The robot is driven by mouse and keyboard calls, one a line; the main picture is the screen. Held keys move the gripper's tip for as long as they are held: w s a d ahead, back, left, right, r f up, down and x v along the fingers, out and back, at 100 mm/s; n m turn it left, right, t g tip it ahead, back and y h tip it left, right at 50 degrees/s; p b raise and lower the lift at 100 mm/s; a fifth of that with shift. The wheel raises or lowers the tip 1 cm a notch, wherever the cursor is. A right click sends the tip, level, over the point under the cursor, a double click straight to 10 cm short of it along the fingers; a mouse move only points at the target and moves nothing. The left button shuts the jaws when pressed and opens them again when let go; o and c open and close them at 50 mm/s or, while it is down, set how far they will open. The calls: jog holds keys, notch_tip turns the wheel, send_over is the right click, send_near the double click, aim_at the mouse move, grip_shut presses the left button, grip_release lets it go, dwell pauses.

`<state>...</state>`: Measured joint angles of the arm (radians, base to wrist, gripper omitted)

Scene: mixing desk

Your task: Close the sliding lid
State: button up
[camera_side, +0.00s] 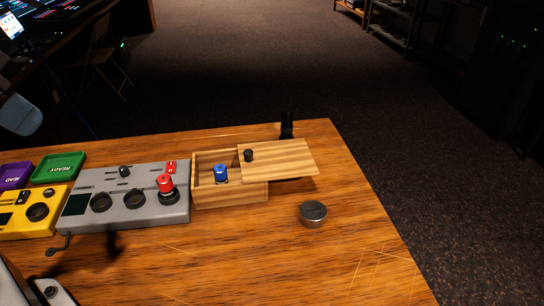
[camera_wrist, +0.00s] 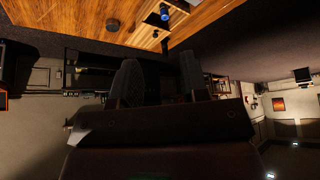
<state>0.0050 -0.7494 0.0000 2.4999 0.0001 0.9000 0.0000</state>
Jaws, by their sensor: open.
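The wooden box (camera_side: 232,193) stands on the desk, right of the grey mixer. Its sliding lid (camera_side: 285,160) is pushed right, leaving the left part of the box open and overhanging the box's right side. A small black knob (camera_side: 248,155) stands near the lid's left edge. A blue cylinder (camera_side: 220,173) shows inside the open part; a blue piece (camera_wrist: 165,11) also shows at the top of the wrist view. My gripper (camera_wrist: 158,75) is open with nothing between its dark fingers, away from the lid. Its fingers are not visible in the side view.
A grey mixer (camera_side: 135,212) with a red cylinder (camera_side: 166,184) stands left of the box. A yellow device (camera_side: 38,212), a green tray (camera_side: 58,167) and a purple tray (camera_side: 15,175) are farther left. A round metal tin (camera_side: 313,213) sits right of the box. The front desk is mostly clear.

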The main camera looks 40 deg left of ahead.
aim_at(254, 159)
jog(key=shift+w+d+f+m+g, duration=0.15)
jog(key=shift+w+d+f+g, duration=0.15)
jog(key=shift+f, duration=0.25)
jog(key=shift+w+d+f+m+g, duration=0.2)
jog(key=shift+f+g, duration=0.2)
jog(key=shift+f, duration=0.15)
grip_shut()
jog(key=w+d+f+n+g+y, duration=0.15)
jog(key=w+d+f, duration=0.4)
jog(key=w, duration=0.65)
jog(key=w+d+f+n+y, duration=0.25)
jog(key=w+d+f, duration=0.3)
jog(key=w, duration=0.65)
jog(key=w+d+f+n+y, duration=0.2)
jog(key=w+d+f, duration=0.3)
jog(key=w, duration=0.7)
jog(key=shift+m, duration=0.35)
jog(key=x, duration=0.8)
jog(key=shift+s+a+f, duration=0.1)
jog(key=shift+a+f, duration=0.15)
jog(key=shift+s+a+f, duration=0.1)
jog(key=shift+s+a, duration=0.15)
jog(key=shift+a, duration=0.6)
jog(key=shift+s+a+f, duration=0.1)
jog(key=shift+s+a, duration=0.2)
jog(key=shift+a, duration=0.55)
